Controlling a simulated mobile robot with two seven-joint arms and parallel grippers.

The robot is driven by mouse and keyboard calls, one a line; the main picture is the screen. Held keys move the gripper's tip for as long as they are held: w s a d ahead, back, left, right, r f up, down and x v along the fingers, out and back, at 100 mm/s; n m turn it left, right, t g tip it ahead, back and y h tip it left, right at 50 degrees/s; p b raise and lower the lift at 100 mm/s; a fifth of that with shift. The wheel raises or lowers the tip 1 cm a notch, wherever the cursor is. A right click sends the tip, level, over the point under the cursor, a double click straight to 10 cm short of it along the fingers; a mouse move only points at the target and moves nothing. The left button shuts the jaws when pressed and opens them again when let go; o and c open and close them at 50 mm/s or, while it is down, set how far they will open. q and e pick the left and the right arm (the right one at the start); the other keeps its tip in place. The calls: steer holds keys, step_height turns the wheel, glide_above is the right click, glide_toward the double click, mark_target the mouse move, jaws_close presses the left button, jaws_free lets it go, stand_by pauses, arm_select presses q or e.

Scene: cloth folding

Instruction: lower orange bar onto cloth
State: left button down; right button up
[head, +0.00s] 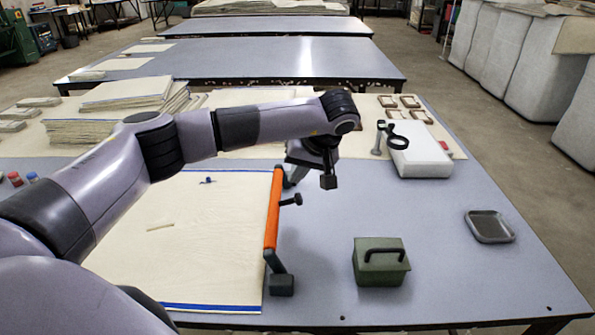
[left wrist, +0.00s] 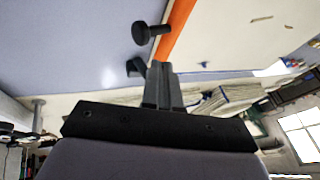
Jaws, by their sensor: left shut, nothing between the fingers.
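The orange bar (head: 272,215) runs along the right edge of the cream cloth (head: 190,235), with dark end arms and a black knob on its right side. I cannot tell whether it touches the cloth. The cloth lies flat with blue bands at its near and far edges. My left gripper (head: 328,181) is above the table, to the right of the bar's far end, pointing down. In the left wrist view the gripper (left wrist: 160,72) is shut and empty, with the orange bar (left wrist: 178,27) and black knob (left wrist: 150,32) beyond the fingertips. My right gripper is not in view.
A green box with a handle (head: 381,265) stands right of the bar. A small grey tray (head: 489,227) lies farther right. A white block (head: 422,160) with a black ring tool stands behind. Stacked cloths (head: 110,115) lie at the back left.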

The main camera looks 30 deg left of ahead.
arm_select(q)
steer(key=x, duration=0.7)
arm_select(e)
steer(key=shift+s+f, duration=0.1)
arm_select(q)
steer(key=shift+s+a+t+h+b, duration=0.2)
steer(key=shift+t+h+b, duration=0.15)
steer(key=shift+h, duration=0.25)
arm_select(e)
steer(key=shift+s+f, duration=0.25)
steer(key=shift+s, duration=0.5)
